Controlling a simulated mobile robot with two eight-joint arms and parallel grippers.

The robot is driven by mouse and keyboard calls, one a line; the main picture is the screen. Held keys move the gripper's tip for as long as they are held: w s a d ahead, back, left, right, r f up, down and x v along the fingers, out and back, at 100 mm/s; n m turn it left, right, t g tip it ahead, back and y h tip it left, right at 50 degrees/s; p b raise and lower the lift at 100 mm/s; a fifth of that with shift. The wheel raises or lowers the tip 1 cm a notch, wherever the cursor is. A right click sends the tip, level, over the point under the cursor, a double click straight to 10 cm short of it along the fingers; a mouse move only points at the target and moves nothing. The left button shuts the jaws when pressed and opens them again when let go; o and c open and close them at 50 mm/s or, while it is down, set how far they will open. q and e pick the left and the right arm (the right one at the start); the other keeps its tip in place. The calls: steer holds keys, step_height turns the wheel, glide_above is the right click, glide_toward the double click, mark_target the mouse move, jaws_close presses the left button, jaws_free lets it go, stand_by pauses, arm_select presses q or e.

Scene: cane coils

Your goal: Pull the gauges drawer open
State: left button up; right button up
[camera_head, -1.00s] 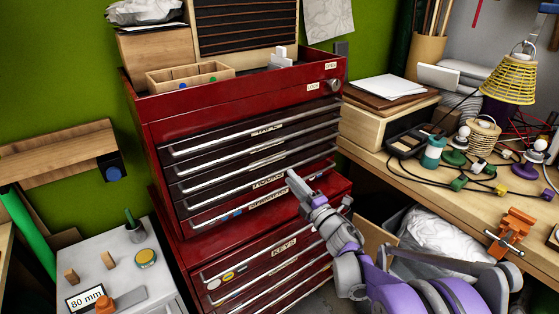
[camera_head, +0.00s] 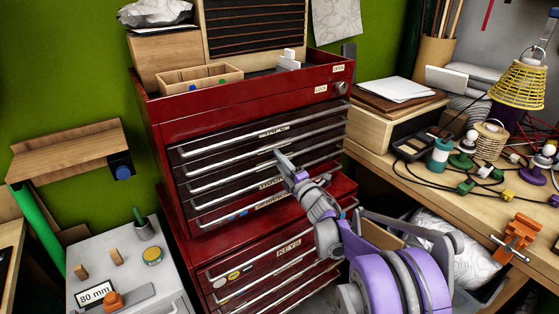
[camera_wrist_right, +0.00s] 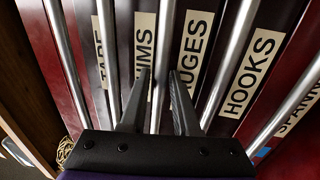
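The gauges drawer (camera_head: 228,181) is a dark drawer in the red tool chest, third down, and looks shut. Its label is blocked in the head view, but the GAUGES label (camera_wrist_right: 195,45) shows in the right wrist view. My right gripper (camera_head: 279,156) is at the chest front, pointing at the drawers. In the right wrist view the right gripper (camera_wrist_right: 160,75) is open, with one finger on each side of a silver bar handle (camera_wrist_right: 166,40) between the SHIMS and GAUGES labels. I cannot tell whether the fingers touch it. My left gripper is not in view.
The HOOKS drawer (camera_wrist_right: 250,75) and its bar lie close beside the right finger. The lower KEYS drawer (camera_head: 240,270) is shut. A workbench (camera_head: 455,205) with cables and spools stands at right; a white cabinet (camera_head: 130,270) with small tools stands at left.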

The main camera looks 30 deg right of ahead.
steer(key=shift+c, duration=0.3)
jaws_close()
stand_by(1.1)
